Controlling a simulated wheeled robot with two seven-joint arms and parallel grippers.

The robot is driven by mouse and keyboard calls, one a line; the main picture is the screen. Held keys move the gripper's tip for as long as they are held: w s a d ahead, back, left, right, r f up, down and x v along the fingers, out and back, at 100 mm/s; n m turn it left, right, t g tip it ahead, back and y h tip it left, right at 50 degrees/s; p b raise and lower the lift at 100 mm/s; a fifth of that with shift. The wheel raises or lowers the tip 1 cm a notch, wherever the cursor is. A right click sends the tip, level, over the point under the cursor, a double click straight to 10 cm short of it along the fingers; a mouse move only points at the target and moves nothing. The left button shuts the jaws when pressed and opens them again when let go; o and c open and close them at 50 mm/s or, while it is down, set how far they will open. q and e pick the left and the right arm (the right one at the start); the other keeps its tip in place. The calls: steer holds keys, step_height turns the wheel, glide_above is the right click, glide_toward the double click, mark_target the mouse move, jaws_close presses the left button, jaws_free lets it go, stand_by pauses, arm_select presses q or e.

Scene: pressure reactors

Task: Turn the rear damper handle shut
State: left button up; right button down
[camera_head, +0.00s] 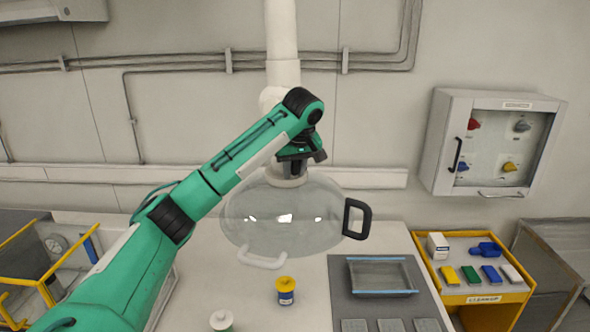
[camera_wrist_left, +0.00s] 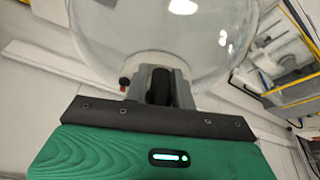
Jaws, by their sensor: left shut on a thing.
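A clear dome hood (camera_head: 283,215) hangs over the white bench below a white vertical duct (camera_head: 282,40). My left gripper (camera_head: 292,165) reaches to the neck at the top of the dome. In the left wrist view my left gripper (camera_wrist_left: 160,85) is shut on a dark upright piece, which I take for the rear damper handle (camera_wrist_left: 160,84). In the head view my gripper hides that handle, and its angle cannot be told. My right gripper is not in view.
A black loop handle (camera_head: 357,218) sticks out at the dome's right, a white one (camera_head: 262,260) at its front. A yellow-capped jar (camera_head: 285,291) and a grey tray (camera_head: 380,275) stand on the bench. A wall cabinet (camera_head: 495,143) and yellow bin stand (camera_head: 473,270) are at right.

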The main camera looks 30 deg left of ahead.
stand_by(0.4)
arm_select(q)
steer(key=o, duration=0.8)
steer(key=shift+o, duration=0.2)
steer(key=shift+r, duration=0.1)
steer(key=shift+s+d+r, duration=0.1)
steer(key=shift+d+r, duration=0.05)
steer(key=shift+r, duration=0.4)
steer(key=b+v, duration=0.1)
steer(key=v, duration=1.1)
steer(key=shift+d+r, duration=0.15)
steer(key=shift+r, duration=0.05)
